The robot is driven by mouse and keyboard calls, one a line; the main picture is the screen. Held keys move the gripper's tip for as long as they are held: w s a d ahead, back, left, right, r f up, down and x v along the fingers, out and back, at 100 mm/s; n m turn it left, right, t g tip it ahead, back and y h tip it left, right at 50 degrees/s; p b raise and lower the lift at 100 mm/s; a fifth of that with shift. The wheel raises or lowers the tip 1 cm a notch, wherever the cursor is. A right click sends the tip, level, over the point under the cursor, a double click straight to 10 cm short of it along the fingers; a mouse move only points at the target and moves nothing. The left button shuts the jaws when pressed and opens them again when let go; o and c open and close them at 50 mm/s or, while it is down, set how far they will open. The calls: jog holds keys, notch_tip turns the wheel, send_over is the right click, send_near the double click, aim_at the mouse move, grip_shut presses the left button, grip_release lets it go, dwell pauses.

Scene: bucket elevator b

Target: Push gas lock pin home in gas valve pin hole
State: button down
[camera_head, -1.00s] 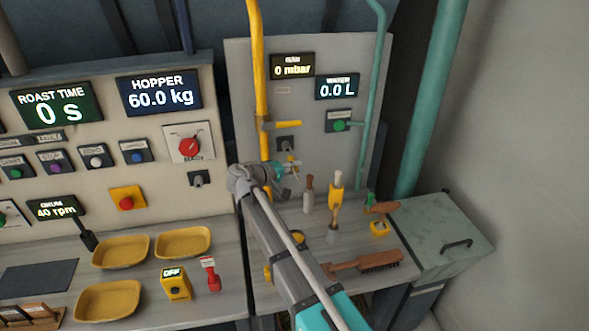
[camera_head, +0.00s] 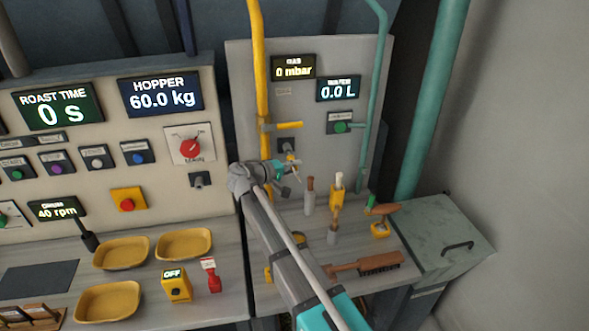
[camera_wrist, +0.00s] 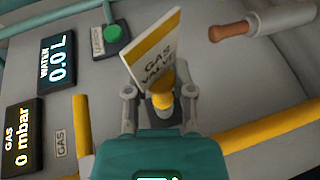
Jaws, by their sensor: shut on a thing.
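The gas lock pin (camera_wrist: 162,88) has a yellow body and a white and yellow tag (camera_wrist: 155,48) reading GAS VALVE. In the wrist view my gripper (camera_wrist: 160,100) is shut on the pin, one finger on each side. The pin stands over a dark block on the grey panel, and its lower end and the pin hole are hidden, so its depth cannot be told. In the head view my gripper (camera_head: 288,172) is in front of the panel, just below the dark pin-hole block (camera_head: 287,145).
The yellow gas pipe (camera_head: 257,60) runs close to my gripper, with a yellow valve handle (camera_head: 289,125) above. The water pipe (camera_head: 372,100) stands to the right. Brushes and holders, including a wooden brush (camera_head: 378,262), crowd the bench below. A brown handle (camera_wrist: 230,30) shows in the wrist view.

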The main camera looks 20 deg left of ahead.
aim_at(292, 159)
jog(key=shift+w+a, duration=0.45)
jog(key=shift+w, duration=0.25)
jog(key=shift+w+a, duration=0.4)
jog(key=shift+w, duration=0.3)
dwell(0.4)
jog(key=shift+c, duration=2)
grip_release()
jog(key=shift+s+d, duration=0.1)
jog(key=s+d, duration=0.5)
jog(key=s, duration=0.3)
jog(key=shift+s+d, duration=0.15)
jog(key=shift+s, duration=0.2)
